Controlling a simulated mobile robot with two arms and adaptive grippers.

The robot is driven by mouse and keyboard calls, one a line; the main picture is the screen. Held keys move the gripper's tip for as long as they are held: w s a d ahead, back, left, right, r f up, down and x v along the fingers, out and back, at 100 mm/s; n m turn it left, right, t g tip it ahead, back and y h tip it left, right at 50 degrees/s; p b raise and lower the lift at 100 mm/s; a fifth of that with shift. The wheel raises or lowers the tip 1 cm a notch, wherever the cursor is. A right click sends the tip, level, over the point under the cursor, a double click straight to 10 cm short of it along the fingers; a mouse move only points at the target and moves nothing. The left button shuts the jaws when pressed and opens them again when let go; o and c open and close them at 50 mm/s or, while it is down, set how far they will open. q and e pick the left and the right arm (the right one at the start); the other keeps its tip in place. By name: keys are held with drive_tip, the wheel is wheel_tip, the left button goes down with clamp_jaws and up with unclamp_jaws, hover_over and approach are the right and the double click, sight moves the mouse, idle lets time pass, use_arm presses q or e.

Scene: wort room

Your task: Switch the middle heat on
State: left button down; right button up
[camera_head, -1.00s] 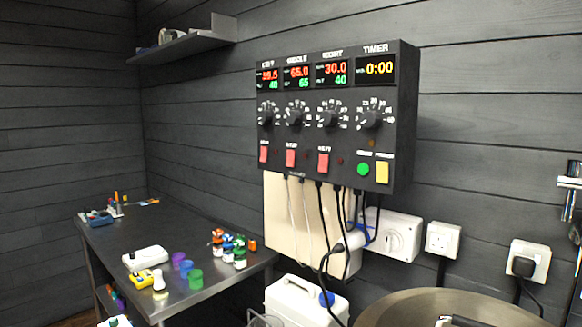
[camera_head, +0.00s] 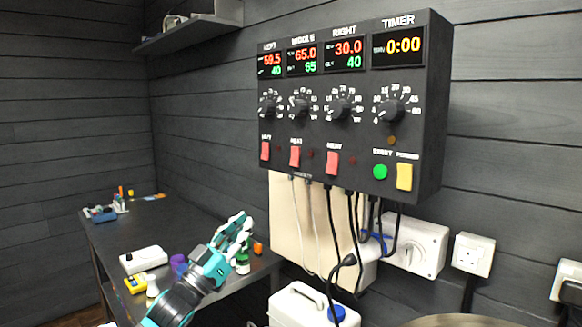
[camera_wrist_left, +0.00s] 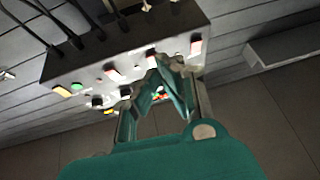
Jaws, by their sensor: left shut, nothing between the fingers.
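The black control panel (camera_head: 350,110) hangs on the wall with displays, knobs and a row of red heat switches. The middle heat switch (camera_head: 295,156) sits under the MIDDLE display (camera_head: 302,61), which reads 65.0 over 65. The left switch (camera_head: 265,151) and right switch (camera_head: 333,163) flank it. The small lamp beside the middle switch looks dark. My left gripper (camera_head: 243,222) is shut and empty, below and left of the panel, apart from it. In the left wrist view the panel appears upside down beyond my fingers, with the middle switch (camera_wrist_left: 152,56) near the fingertips' line. My right gripper is not in view.
A dark table (camera_head: 150,225) with bottles, colored cups and a white device (camera_head: 143,260) lies below my left arm. Cables (camera_head: 332,225) hang under the panel. A green button (camera_head: 380,171) and yellow button (camera_head: 404,177) sit at its lower right. A shelf (camera_head: 190,32) juts out at upper left.

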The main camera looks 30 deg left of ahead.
use_arm(q)
wheel_tip(320, 180, up, 6)
drive_tip(key=s+d+m+h, duration=0.1)
drive_tip(key=m+h, duration=0.1)
drive_tip(key=h, duration=0.1)
drive_tip(key=shift+s, duration=0.35)
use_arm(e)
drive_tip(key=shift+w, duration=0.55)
use_arm(q)
drive_tip(key=shift+r+t, duration=0.1)
drive_tip(key=shift+t, duration=0.2)
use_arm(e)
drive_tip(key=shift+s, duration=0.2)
use_arm(q)
drive_tip(key=p, duration=0.5)
approach(296, 152)
wheel_tip(296, 152, up, 4)
drive_tip(key=w, duration=0.1)
drive_tip(key=w+d+p, duration=0.1)
drive_tip(key=w+f, duration=0.1)
drive_tip(key=shift+w+d+p, duration=0.2)
drive_tip(key=shift+w+p, duration=0.1)
drive_tip(key=shift+w, duration=0.05)
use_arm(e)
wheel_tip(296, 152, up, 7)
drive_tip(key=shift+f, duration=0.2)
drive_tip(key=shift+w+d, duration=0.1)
